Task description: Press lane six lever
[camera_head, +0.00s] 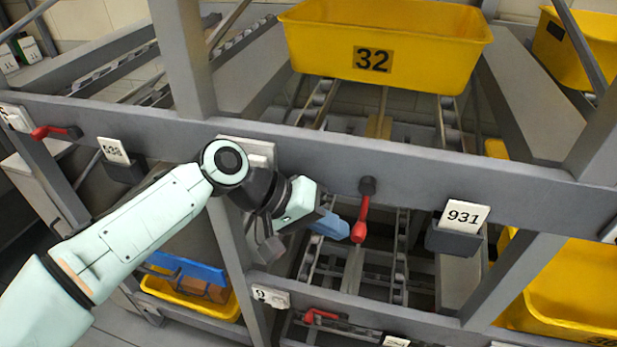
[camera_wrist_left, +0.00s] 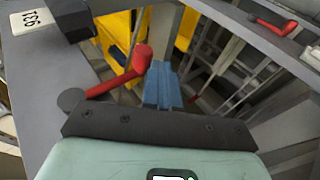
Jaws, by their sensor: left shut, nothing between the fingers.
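A red lever (camera_head: 361,223) hangs down from a dark pivot on the grey front beam, in the middle of the head view. The lever also shows in the left wrist view (camera_wrist_left: 124,76), just left of the fingers. My left gripper (camera_head: 331,227) is shut and empty, its blue fingertips immediately left of the lever's lower end. The blue fingers also show in the wrist view (camera_wrist_left: 162,86). I cannot tell whether they touch the lever. A pale plate (camera_head: 250,147) on the beam is mostly hidden behind my left arm, so its number is unreadable. My right gripper is out of view.
A yellow tray (camera_head: 388,40) marked 32 sits on the upper rollers. A card reading 931 (camera_head: 464,216) stands right of the lever. Other red levers are at far left (camera_head: 53,132) and below (camera_head: 322,314). Grey posts and beams surround the arm.

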